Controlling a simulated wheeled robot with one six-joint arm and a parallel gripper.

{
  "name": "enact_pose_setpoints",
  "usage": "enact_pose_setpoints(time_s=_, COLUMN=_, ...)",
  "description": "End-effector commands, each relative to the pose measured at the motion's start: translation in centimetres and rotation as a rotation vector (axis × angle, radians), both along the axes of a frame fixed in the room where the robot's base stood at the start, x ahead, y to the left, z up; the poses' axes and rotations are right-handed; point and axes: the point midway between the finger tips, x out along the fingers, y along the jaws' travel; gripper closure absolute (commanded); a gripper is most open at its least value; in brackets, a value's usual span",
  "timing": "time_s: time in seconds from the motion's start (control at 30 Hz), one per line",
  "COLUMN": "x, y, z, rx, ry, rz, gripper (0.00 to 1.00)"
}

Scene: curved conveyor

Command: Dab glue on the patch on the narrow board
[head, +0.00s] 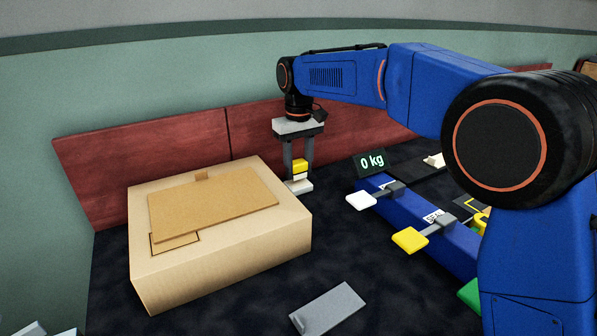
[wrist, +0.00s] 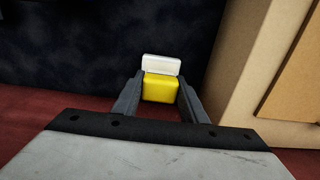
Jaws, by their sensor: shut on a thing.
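My gripper (head: 299,178) points down just behind the right back corner of the cardboard box. It is shut on a small yellow block (head: 300,166), which also shows between the fingers in the wrist view (wrist: 160,88). A white piece (wrist: 162,65) sits at the far end of the yellow block; I cannot tell whether they are joined. A flat brown board (head: 215,203) lies on the box top. A dark-outlined patch (head: 177,243) shows at the board's front left edge, partly covered by it. Which board is the narrow one is unclear.
The cardboard box (head: 225,260) stands on the dark table. A red barrier (head: 170,147) runs behind it. A blue stand (head: 440,235) with a white paddle (head: 361,201) and a yellow paddle (head: 410,240) is at right. A grey plate (head: 327,308) lies in front. A display (head: 371,162) reads 0 kg.

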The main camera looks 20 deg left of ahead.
Motion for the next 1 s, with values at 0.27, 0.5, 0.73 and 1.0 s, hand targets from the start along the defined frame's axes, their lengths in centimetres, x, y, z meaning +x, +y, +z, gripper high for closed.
enact_pose_setpoints(time_s=0.27, x=0.0, y=0.0, z=1.9, rx=0.002, ry=-0.001, rz=0.0, gripper=0.79)
enact_pose_setpoints(time_s=0.5, x=0.0, y=0.0, z=3.4, rx=0.002, ry=-0.001, rz=0.0, gripper=0.79)
enact_pose_setpoints(time_s=0.73, x=0.0, y=0.0, z=4.7, rx=0.001, ry=-0.001, rz=0.0, gripper=0.79)
enact_pose_setpoints(time_s=1.0, x=0.0, y=0.0, z=4.9, rx=0.001, ry=-0.001, rz=0.0, gripper=0.79)
